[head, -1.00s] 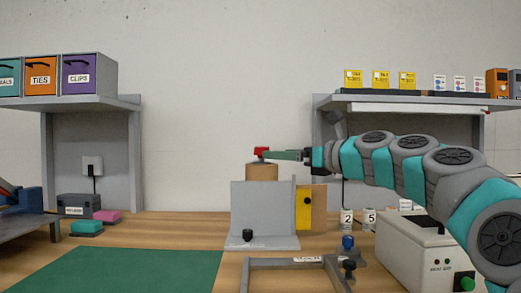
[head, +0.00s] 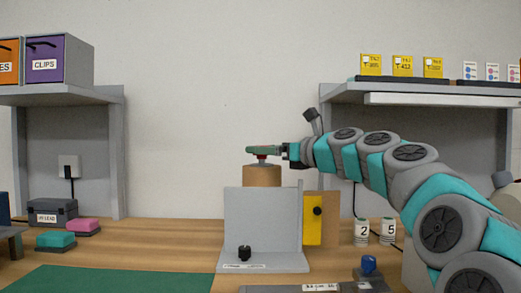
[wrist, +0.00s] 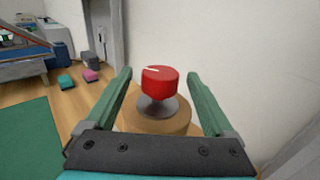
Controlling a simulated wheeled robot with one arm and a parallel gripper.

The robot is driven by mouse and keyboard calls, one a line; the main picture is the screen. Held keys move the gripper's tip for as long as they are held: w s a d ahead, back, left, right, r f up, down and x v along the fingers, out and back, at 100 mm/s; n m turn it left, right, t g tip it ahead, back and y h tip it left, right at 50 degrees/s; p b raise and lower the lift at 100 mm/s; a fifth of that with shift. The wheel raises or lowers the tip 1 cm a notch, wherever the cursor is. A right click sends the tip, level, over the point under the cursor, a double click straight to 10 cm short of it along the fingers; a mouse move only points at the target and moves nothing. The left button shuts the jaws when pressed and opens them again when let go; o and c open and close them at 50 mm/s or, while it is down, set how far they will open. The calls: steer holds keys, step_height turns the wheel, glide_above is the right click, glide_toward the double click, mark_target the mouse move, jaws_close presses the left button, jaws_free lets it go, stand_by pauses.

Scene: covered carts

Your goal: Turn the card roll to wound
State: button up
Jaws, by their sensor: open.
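The card roll is a tan cylinder (head: 262,176) standing behind a grey upright plate (head: 262,220). A red knob (wrist: 160,83) with a white mark sits on a grey stem on top of the roll (wrist: 155,121). In the wrist view the white mark is at the knob's upper left. My gripper (wrist: 160,85) is open, with one green finger on each side of the knob and a visible gap to both. In the head view my gripper (head: 264,150) is level with the knob, and its finger hides most of the red.
A yellow panel (head: 312,218) with a black knob stands right of the plate. White canisters marked 2 (head: 361,232) and 5 (head: 388,231) stand further right. A shelf (head: 440,92) with cards is above my arm. A green mat (head: 115,280) lies front left.

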steer(key=shift+x, duration=1.15)
steer(key=shift+c, duration=0.3)
steer(key=c, duration=1.3)
